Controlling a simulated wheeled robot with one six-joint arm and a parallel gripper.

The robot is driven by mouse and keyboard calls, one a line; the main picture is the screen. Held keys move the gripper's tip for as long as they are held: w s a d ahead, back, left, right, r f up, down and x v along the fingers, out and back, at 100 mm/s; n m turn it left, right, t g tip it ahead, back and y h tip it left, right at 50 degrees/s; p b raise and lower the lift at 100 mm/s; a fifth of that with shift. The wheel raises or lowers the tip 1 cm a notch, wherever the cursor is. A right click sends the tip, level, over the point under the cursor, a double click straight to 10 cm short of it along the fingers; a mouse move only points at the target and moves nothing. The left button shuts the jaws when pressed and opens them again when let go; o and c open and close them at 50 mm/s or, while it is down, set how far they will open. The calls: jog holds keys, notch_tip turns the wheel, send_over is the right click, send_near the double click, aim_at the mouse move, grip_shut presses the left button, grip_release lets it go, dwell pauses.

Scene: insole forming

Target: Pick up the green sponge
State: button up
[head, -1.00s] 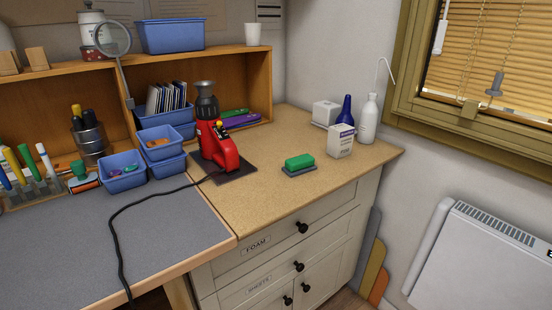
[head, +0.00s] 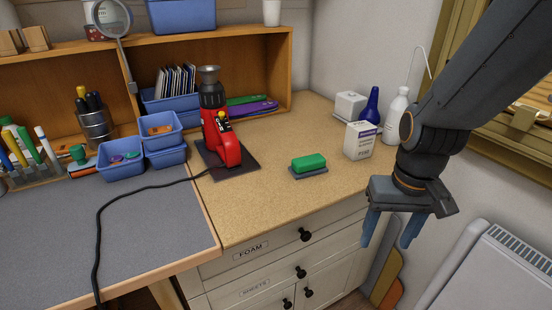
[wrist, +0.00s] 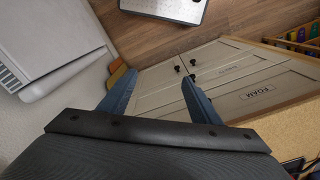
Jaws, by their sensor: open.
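The green sponge (head: 309,162) lies flat on a small grey base (head: 309,172) on the tan cork worktop (head: 262,205), near the middle of the head view. My gripper (head: 391,232) hangs to the right of the sponge, in front of the worktop's right part, with its blue fingers pointing down. In the wrist view my gripper (wrist: 160,98) shows its two fingers spread wide with nothing between them. The sponge does not show in the wrist view.
A white box (head: 360,140), a blue bottle (head: 370,105) and a white bottle (head: 396,115) stand behind and right of the sponge. A red machine (head: 222,140) stands left of it. Drawers (head: 280,250) are below; a white heater (head: 490,265) is at the right.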

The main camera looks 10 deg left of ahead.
aim_at(309, 159)
jog(key=o, duration=0.7)
jog(key=w+a+r+n+p, duration=0.1)
jog(key=w+a+r, duration=0.1)
jog(key=w, duration=0.2)
jog(key=w+a+r+t+p, duration=0.1)
jog(key=w+a+r+p, duration=0.1)
jog(key=w, duration=0.2)
jog(key=shift+w+a+r+n+y, duration=0.3)
jog(key=shift+a+r+n, duration=0.05)
jog(key=shift+a+n, duration=0.05)
jog(key=shift+o, duration=1.4)
jog(key=w+a+r+n+t+p, duration=0.1)
jog(key=w+a+r+p, duration=0.1)
jog(key=w+a, duration=0.2)
jog(key=w+a+r+n+t+y+p, duration=0.1)
jog(key=w+a+r+n+p, duration=0.1)
jog(key=w+a, duration=0.3)
jog(key=shift+w+a+r, duration=0.3)
jog(key=shift+w+r, duration=0.15)
jog(key=shift+r, duration=0.4)
jog(key=shift+w+a+p+x, duration=0.15)
jog(key=shift+p+x, duration=0.1)
jog(key=shift+x, duration=1.05)
jog(key=shift+w+a+p+x, duration=0.1)
jog(key=shift+p+x, duration=0.15)
jog(key=shift+x, duration=1.05)
jog(key=shift+w+a+p+x, duration=0.15)
jog(key=shift+p+x, duration=0.1)
jog(key=shift+x, duration=1.05)
